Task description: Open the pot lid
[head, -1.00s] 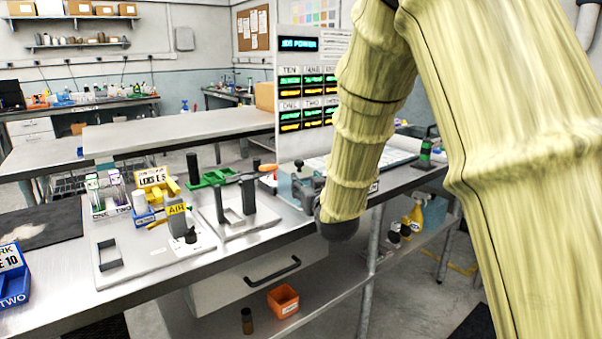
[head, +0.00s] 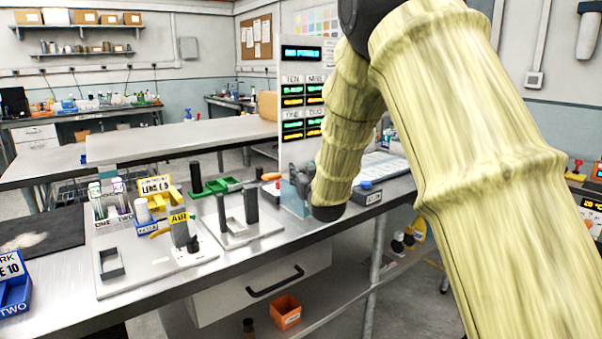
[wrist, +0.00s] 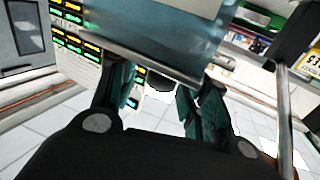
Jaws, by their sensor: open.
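I cannot make out a pot or its lid for certain. A blue-grey, box-like container (wrist: 175,35) fills the upper middle of the wrist view, with a pale metal lower edge; it may be the pot. A bluish box (head: 291,197) stands on the bench beside my arm in the head view, partly hidden by it. Whether the fingers touch the container I cannot tell. In the head view my arm hides most of the gripper.
A panel with lit labels (head: 303,110) stands behind. An orange bin (head: 286,312) sits on the lower shelf.

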